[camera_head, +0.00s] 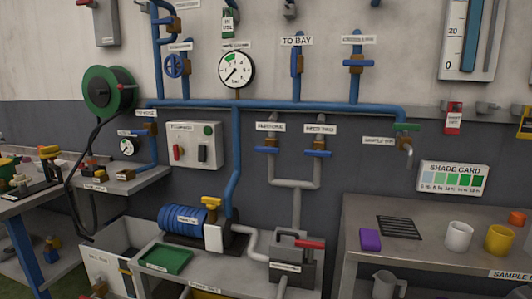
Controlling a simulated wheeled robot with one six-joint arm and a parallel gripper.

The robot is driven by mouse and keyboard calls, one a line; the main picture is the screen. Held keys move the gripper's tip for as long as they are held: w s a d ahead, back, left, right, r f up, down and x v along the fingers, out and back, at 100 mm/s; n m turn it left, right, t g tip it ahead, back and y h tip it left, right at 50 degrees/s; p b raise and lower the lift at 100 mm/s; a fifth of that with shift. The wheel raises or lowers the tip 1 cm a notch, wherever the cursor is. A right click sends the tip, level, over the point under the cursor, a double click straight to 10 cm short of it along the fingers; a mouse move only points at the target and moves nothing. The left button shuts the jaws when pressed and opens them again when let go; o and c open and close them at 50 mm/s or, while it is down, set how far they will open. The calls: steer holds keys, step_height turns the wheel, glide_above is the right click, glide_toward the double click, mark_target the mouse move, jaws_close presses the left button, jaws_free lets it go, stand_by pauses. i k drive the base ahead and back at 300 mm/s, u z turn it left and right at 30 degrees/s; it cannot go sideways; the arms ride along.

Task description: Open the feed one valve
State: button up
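Two grey feed pipes come down the dark wall and join into one, right of the middle. The left one carries a blue lever handle (266,149) under a small white label (270,127). The right one carries a blue lever handle (318,153) under a label (320,129) that seems to read FEED TWO. The left label is too small to read surely; it may be feed one. Both levers lie crosswise to their pipes. My gripper is not in view.
A pump with a blue motor (181,222) and a grey box with a red lever (310,244) stand below. A bench (430,250) with cups is at the right. A blue pipe (300,106) runs above, with a gauge (236,69). The wall before the levers looks clear.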

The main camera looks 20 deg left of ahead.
mark_target(268, 149)
steer(key=u, duration=0.45)
steer(key=k, duration=0.6)
steer(key=u, duration=1.3)
steer(key=i, duration=1.7)
steer(key=z, duration=0.9)
steer(key=i, duration=0.8)
steer(key=z, duration=0.85)
